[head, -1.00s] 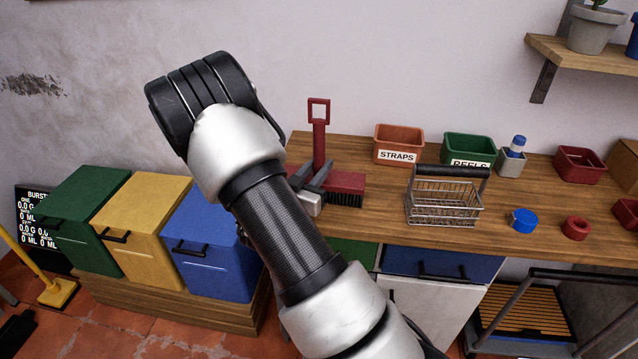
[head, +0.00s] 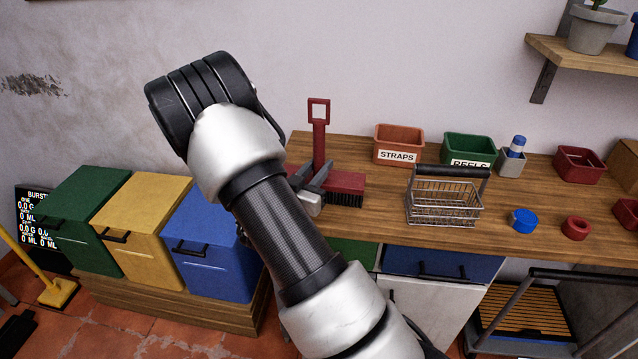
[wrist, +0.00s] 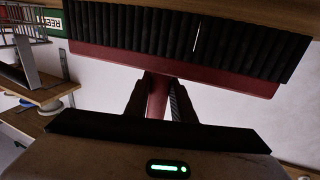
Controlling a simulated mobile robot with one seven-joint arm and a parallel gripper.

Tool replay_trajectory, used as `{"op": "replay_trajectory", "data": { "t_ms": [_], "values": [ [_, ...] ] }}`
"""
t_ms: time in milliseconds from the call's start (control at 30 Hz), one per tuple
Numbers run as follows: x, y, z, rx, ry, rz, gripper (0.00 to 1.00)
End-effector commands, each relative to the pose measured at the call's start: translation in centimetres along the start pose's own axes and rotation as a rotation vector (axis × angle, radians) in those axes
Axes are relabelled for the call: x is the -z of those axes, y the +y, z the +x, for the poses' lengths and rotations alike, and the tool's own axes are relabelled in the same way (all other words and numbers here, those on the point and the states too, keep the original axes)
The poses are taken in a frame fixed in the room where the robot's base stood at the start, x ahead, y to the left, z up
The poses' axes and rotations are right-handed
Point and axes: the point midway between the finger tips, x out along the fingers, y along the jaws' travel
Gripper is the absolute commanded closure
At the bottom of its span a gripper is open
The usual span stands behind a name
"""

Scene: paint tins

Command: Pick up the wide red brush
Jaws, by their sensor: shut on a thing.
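The wide red brush (head: 343,182) stands on the wooden worktop in the head view, bristles down, its handle rising to a loop at the top. My gripper (head: 322,178) is at the brush, partly hidden behind my arm. In the wrist view, the red head and dark bristles of the brush (wrist: 180,68) span the top of the picture. My gripper (wrist: 160,98) is shut on the red handle there, one finger on each side, close to the head.
A wire basket (head: 445,205) stands right of the brush. Behind are the orange STRAPS bin (head: 398,145) and green REELS bin (head: 468,150). A blue roll (head: 523,221) and a red ring (head: 576,228) lie farther right. Green, yellow and blue bins (head: 212,245) stand left.

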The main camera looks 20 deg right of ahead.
Motion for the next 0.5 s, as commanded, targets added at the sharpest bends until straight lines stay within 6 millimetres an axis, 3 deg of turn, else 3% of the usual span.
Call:
{"op": "replay_trajectory", "data": {
  "t_ms": [333,500],
  "values": [
    [0.4,0.0,0.0,0.000,0.002,0.002,1.00],
    [2.9,-0.1,0.0,0.000,0.004,0.005,1.00]
  ]
}}
